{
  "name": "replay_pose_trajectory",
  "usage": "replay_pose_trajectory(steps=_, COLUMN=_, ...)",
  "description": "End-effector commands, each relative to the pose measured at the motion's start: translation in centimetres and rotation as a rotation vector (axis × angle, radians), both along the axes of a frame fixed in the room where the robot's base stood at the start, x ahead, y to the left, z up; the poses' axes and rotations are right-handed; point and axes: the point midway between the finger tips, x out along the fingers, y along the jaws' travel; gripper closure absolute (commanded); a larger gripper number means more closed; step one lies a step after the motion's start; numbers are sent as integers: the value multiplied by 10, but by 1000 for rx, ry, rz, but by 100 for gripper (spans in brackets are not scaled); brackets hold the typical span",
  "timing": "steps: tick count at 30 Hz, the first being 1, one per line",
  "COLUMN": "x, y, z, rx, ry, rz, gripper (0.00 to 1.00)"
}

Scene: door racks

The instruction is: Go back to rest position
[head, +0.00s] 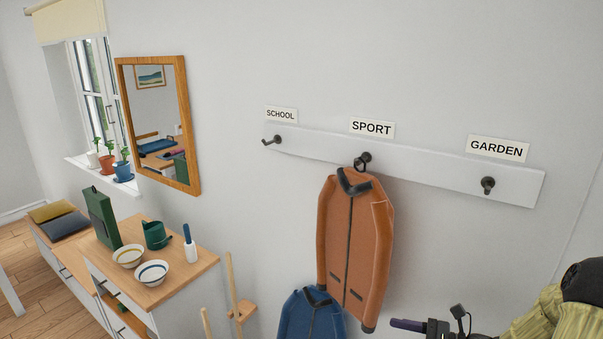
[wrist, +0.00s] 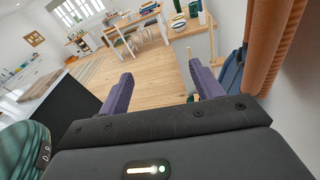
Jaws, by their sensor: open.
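My gripper (wrist: 160,76) is open in the wrist view, with two purple fingers apart and nothing between them. In the head view one purple fingertip of my gripper (head: 406,324) shows at the bottom, right of the orange jacket's (head: 350,235) lower edge. The jacket hangs from the hook under the SPORT sign (head: 371,128). It also shows at the right of the wrist view (wrist: 276,45), apart from the fingers.
A blue jacket (head: 310,315) is below and left of the orange one. The SCHOOL hook (head: 272,140) and GARDEN hook (head: 488,186) are empty. A cabinet (head: 195,262) with bowls stands left, beside wooden handles (head: 231,285). Open floor (wrist: 150,75) lies beyond the fingers.

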Motion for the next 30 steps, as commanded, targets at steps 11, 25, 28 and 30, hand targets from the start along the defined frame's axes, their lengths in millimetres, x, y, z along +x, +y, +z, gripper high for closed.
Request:
replay_pose_trajectory(steps=11, x=-51, y=56, z=-28, rx=-378, ry=-61, rz=361, gripper=35)
replay_pose_trajectory(steps=25, x=-131, y=64, z=-55, rx=-1235, ry=-612, rz=1210, gripper=35)
replay_pose_trajectory(steps=28, x=-131, y=62, z=-49, rx=-1391, ry=-806, rz=1370, gripper=35)
replay_pose_trajectory(steps=30, x=-129, y=63, z=-43, rx=-1476, ry=-935, rz=1460, gripper=35)
